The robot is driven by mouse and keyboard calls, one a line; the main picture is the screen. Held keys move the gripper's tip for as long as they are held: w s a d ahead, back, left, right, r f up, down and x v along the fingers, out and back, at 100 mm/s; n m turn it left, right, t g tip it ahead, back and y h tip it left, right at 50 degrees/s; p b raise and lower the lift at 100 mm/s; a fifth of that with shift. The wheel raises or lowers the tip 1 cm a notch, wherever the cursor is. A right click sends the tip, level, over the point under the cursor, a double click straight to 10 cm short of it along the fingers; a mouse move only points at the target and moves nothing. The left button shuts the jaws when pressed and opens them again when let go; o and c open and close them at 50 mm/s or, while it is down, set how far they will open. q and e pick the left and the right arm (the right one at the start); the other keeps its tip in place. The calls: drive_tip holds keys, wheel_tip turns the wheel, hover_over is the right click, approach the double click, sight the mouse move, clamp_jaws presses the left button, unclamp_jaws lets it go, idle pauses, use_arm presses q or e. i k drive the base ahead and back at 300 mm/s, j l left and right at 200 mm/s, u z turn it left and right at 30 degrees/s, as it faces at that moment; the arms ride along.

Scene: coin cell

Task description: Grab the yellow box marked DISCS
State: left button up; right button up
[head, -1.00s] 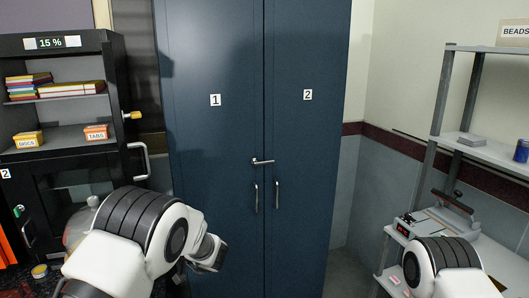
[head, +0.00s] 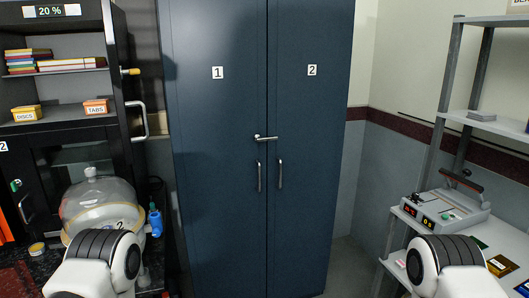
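The yellow box marked DISCS (head: 27,113) sits on the lower shelf of the black cabinet at the left of the head view. An orange box marked TABS (head: 96,107) sits on the same shelf, to its right. My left arm shows at the bottom left, below and to the right of the yellow box and well apart from it. My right arm shows at the bottom right. Neither gripper's fingers are in the picture.
A glass dome (head: 98,203) stands on the dark counter below the cabinet, by a blue bottle (head: 155,220). The cabinet's display (head: 51,11) reads 20 %. Blue double doors (head: 220,150) fill the middle. A grey device (head: 440,210) sits on the right-hand rack.

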sight(25, 114)
drive_tip(key=i+l+u, duration=0.1)
drive_tip(key=i+l, duration=0.35)
drive_tip(key=i, duration=0.2)
drive_tip(key=i+l, duration=0.5)
drive_tip(key=i+u, duration=0.15)
drive_tip(key=u, duration=1.4)
drive_tip(key=k+j, duration=0.1)
drive_tip(key=j, duration=0.25)
drive_tip(key=k+j, duration=0.15)
drive_tip(key=j, duration=0.15)
drive_tip(key=k+j, duration=0.1)
drive_tip(key=j, duration=0.25)
drive_tip(key=k+j, duration=0.1)
drive_tip(key=j, duration=0.2)
